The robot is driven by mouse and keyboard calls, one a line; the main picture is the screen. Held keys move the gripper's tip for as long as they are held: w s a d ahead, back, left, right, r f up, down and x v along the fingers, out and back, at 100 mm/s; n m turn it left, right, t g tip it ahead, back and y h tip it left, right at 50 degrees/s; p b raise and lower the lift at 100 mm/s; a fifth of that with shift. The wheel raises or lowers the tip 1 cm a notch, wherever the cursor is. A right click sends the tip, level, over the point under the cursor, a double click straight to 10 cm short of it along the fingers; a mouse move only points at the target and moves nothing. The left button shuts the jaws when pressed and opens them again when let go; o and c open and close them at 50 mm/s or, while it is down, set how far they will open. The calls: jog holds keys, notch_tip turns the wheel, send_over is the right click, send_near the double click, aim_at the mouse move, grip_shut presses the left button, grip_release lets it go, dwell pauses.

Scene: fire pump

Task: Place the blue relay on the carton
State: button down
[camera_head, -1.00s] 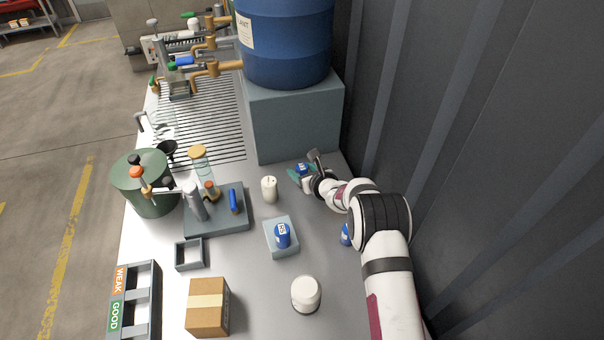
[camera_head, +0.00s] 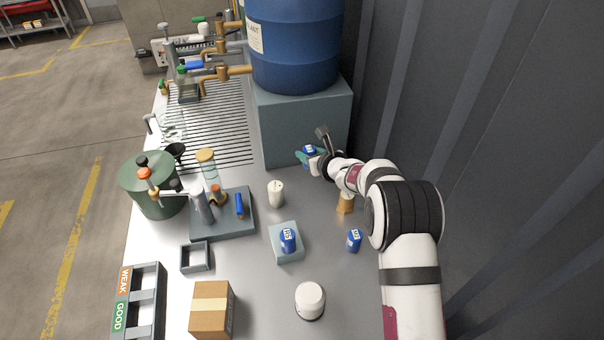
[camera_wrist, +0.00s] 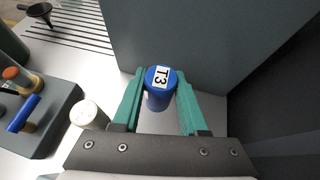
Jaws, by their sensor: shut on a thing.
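My gripper (camera_head: 309,154) is at the far right of the bench, in front of the grey block under the drum. It is shut on a blue relay (camera_head: 310,148), a small cylinder. In the wrist view the relay (camera_wrist: 160,88) stands between the green fingers (camera_wrist: 158,100), its white label reading "T3". A second blue relay (camera_head: 288,240) stands on a pale grey-blue block (camera_head: 281,255). A third blue relay (camera_head: 354,240) stands on the bench right of that block. The brown carton (camera_head: 211,310) with a pale tape strip sits at the near left, its top bare.
A white round jar (camera_head: 310,300) stands right of the carton. A cream cylinder (camera_head: 276,194) stands behind the pale block. A grey fixture (camera_head: 222,214) and an open square tray (camera_head: 195,257) lie left. An orange-tan object (camera_head: 345,204) is partly under my arm.

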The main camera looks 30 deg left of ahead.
jog(key=shift+r, duration=0.75)
jog(key=shift+s+a+r+n+g, duration=0.15)
jog(key=shift+s+r+n+g, duration=0.1)
jog(key=shift+s+n+g, duration=0.05)
jog(key=s+d+r+n+g, duration=0.15)
jog(key=s+n+g, duration=0.25)
jog(key=s, duration=0.4)
jog(key=s+r+n+g, duration=0.3)
jog(key=s+n+g, duration=0.1)
jog(key=s, duration=0.4)
jog(key=s+d+r+n+g, duration=0.1)
jog(key=s+r+n+g, duration=0.25)
jog(key=s, duration=0.35)
jog(key=s+d+r+n+g+h, duration=0.1)
jog(key=s+d+n+g+h, duration=0.3)
jog(key=s+d, duration=0.5)
jog(key=n+y, duration=0.1)
jog(key=n, duration=0.1)
send_over(209, 304)
jog(key=shift+m+g, duration=0.25)
notch_tip(209, 304, down, 7)
jog(key=shift+d+r, duration=0.1)
jog(key=shift+r, duration=0.05)
notch_tip(209, 304, down, 4)
jog(key=shift+f, duration=0.1)
